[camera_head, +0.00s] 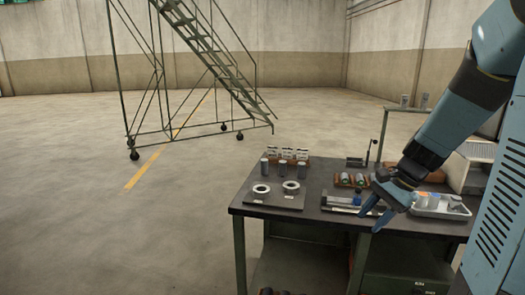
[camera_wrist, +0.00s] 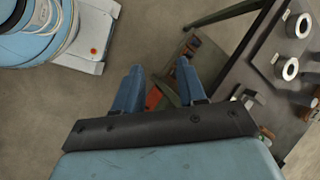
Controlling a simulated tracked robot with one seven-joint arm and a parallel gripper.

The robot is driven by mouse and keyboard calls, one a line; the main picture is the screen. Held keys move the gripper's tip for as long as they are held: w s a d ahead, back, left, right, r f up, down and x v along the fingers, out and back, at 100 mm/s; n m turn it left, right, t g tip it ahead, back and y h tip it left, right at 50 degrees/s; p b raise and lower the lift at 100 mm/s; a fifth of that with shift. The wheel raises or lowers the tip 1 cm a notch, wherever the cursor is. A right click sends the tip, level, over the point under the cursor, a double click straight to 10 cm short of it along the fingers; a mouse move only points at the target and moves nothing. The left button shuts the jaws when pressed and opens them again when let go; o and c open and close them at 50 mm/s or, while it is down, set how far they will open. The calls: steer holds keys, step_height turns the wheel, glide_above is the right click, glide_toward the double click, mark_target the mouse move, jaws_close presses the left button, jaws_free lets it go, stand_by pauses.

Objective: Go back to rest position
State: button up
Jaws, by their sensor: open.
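My gripper (camera_head: 376,214) is open, with its two blue fingers apart and nothing between them. In the head view it hangs at the front edge of the dark workbench (camera_head: 318,215), in front of the tools lying there. In the wrist view my gripper (camera_wrist: 157,85) points down past the bench edge, with the floor and a lower shelf below the fingers. My arm reaches in from the right side of the head view.
Two metal rings (camera_head: 291,187) lie on a plate at the bench's left, with several cylinders behind. A white tray (camera_head: 440,206) of parts sits at the right. A wheeled stair (camera_head: 190,70) stands behind on open floor.

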steer(key=s+a+r+n+t+h, duration=0.4)
steer(key=s+r+n+h, duration=0.1)
steer(key=s+r+n, duration=0.6)
steer(key=shift+s+a+r+t, duration=0.15)
steer(key=shift+s+r+t, duration=0.25)
steer(key=shift+s+r, duration=0.55)
